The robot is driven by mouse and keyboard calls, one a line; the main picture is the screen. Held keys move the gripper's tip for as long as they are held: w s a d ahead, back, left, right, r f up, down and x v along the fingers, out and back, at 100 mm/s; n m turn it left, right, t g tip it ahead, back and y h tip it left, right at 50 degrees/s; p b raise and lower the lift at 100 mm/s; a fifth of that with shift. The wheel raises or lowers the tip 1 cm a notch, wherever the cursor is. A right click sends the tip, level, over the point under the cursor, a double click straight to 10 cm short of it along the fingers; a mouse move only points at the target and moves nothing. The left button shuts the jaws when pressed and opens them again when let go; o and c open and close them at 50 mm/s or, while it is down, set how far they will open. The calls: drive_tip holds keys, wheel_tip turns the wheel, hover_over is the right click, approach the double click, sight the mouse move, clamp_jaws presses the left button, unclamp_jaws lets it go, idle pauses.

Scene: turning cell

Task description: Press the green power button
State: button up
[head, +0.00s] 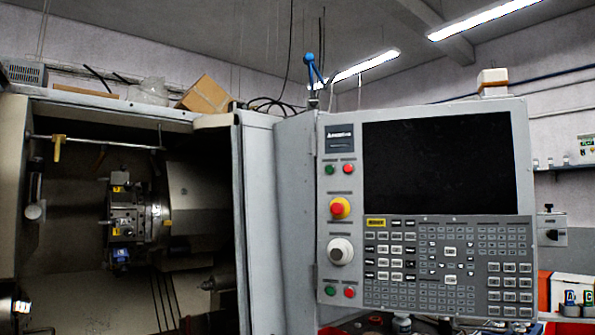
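The control panel (428,212) of the lathe fills the right half of the head view. A green button (330,169) sits at its upper left, beside a red button (348,168). A second green button (330,291) sits at the lower left, beside another red button (349,292). The labels are too small to read, so I cannot tell which green button is for power. The panel's screen (447,166) is black. My gripper is not in view.
Keys (510,283) cover the lower panel. The open lathe chamber, with its tool turret (130,220), is at left. No obstacle shows before the buttons.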

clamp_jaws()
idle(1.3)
